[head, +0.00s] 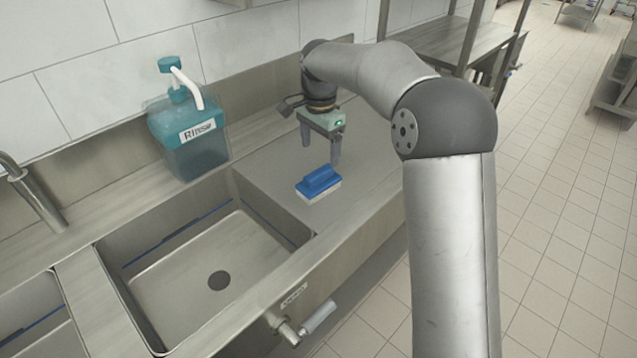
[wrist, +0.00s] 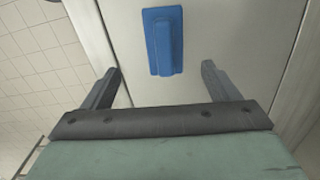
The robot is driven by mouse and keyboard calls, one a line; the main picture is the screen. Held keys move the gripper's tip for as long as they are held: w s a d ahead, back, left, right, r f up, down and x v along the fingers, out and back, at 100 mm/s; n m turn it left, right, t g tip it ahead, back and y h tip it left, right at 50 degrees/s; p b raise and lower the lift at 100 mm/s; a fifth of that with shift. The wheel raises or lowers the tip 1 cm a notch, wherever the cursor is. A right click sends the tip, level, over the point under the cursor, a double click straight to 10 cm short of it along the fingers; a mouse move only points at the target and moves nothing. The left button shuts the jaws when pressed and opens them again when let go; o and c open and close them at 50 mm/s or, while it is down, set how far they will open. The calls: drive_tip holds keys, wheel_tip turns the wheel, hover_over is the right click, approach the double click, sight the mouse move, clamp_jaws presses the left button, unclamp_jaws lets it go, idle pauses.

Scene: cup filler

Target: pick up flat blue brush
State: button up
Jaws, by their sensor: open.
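The flat blue brush (head: 319,182) lies on the steel counter just right of the sink, its blue back and raised grip facing up and pale bristles below. In the wrist view the brush (wrist: 163,40) is at the top centre, beyond the fingertips and lined up with the gap between them. My gripper (head: 321,158) is open and empty. In the head view it points down above the counter, slightly behind the brush. In the wrist view its two fingers (wrist: 162,82) are wide apart and do not touch the brush.
A sink basin (head: 222,262) with a drain lies left of the brush. A teal rinse dispenser (head: 188,130) stands behind the sink against the wall. A tap (head: 38,195) is at the far left. The counter (head: 362,165) around the brush is clear.

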sight(319, 181)
wheel_tip(319, 181, down, 7)
drive_tip(key=shift+d+r, duration=0.1)
drive_tip(key=shift+r, duration=0.05)
drive_tip(key=shift+w+a+f+p, duration=0.2)
drive_tip(key=shift+f+p, duration=0.25)
drive_tip(key=shift+f, duration=0.9)
drive_tip(key=shift+w+a+f+p, duration=0.15)
drive_tip(key=shift+f+p, duration=0.3)
drive_tip(key=shift+f, duration=0.85)
drive_tip(key=shift+d, duration=0.15)
drive_tip(key=c, duration=1.1)
